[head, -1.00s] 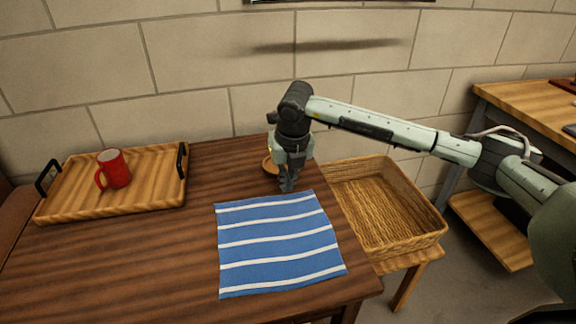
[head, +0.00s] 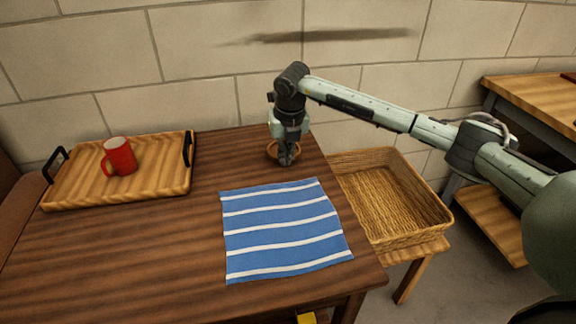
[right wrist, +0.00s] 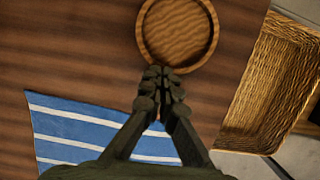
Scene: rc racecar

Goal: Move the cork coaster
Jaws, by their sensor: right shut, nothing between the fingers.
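The cork coaster (right wrist: 178,32) is a round brown disc with a raised rim, lying on the dark wooden table near its back right edge. In the head view the coaster (head: 271,151) is partly hidden behind my right gripper (head: 287,162). In the right wrist view my right gripper (right wrist: 161,76) points at the coaster's near rim, with its fingertips together and nothing between them. I cannot tell whether the tips touch the rim. My left gripper is not in view.
A blue-and-white striped cloth (head: 283,228) lies in front of the coaster. A wicker basket (head: 437,232) stands right of the table. A wooden tray (head: 75,194) holding a red mug (head: 121,157) is at the left. A stone wall is behind.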

